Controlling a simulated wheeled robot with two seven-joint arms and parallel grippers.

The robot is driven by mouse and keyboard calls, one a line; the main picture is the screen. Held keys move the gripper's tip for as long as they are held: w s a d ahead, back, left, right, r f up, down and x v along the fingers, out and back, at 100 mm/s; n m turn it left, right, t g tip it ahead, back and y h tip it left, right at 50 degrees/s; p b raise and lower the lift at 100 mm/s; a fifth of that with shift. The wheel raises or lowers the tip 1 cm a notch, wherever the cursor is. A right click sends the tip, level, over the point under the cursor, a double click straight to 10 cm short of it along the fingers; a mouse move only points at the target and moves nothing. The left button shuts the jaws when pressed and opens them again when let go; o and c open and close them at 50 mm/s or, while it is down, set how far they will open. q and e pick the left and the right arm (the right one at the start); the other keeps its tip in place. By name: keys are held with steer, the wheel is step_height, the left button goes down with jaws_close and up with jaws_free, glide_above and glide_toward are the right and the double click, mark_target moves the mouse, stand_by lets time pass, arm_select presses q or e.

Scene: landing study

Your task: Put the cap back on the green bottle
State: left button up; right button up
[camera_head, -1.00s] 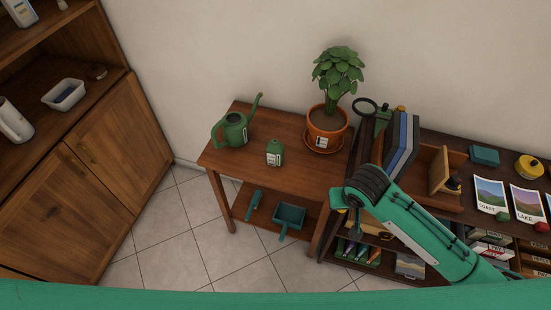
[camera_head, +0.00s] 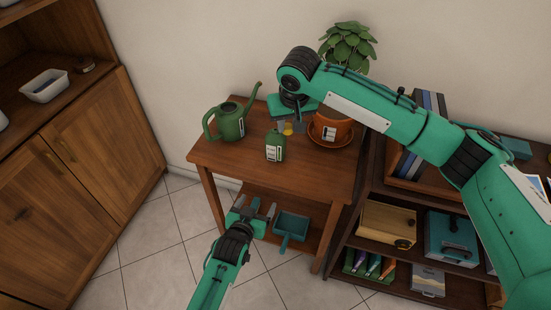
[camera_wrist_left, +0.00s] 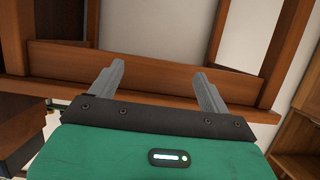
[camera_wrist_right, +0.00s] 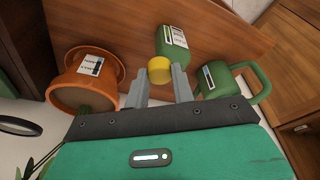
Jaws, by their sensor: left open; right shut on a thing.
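The green bottle (camera_head: 275,147) with a white label stands upright on the small wooden table. It also shows in the right wrist view (camera_wrist_right: 171,42), partly behind the cap. My right gripper (camera_head: 290,126) is shut on a yellow cap (camera_head: 288,129), held just behind and right of the bottle's top in the head view. In the right wrist view the cap (camera_wrist_right: 159,70) sits between the fingertips. The cap looks apart from the bottle's mouth; the exact gap is unclear. My left gripper (camera_head: 262,208) is open and empty, low in front of the table; its fingers show in the left wrist view (camera_wrist_left: 160,85).
A green watering can (camera_head: 228,123) stands left of the bottle. A potted plant in an orange pot (camera_head: 330,131) stands close on the right. A teal dustpan (camera_head: 290,227) lies on the lower shelf (camera_head: 255,197). The tabletop's front left is clear.

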step_height(320, 180, up, 4)
steer(key=r+b, duration=0.1)
steer(key=b, duration=0.2)
glide_above(275, 130)
steer(key=s, duration=0.1)
arm_select(q)
step_height(275, 130, up, 13)
steer(key=w+d+t+h, duration=0.1)
steer(key=w+d+t, duration=0.1)
steer(key=t, duration=0.1)
steer(key=shift+w+r+t, duration=0.15)
steer(key=shift+r+t, duration=0.05)
steer(key=shift+t, duration=0.1)
arm_select(e)
steer(key=shift+d+f, duration=0.1)
steer(key=shift+f, duration=0.15)
arm_select(q)
steer(key=shift+w+d, duration=0.1)
steer(key=x, duration=1.2)
steer(key=c, duration=1.5)
steer(key=shift+f, duration=0.1)
arm_select(e)
steer(key=shift+s+f, duration=0.1)
steer(key=shift+f, duration=2.4)
steer(key=shift+f, duration=0.1)
steer(key=shift+f, duration=0.8)
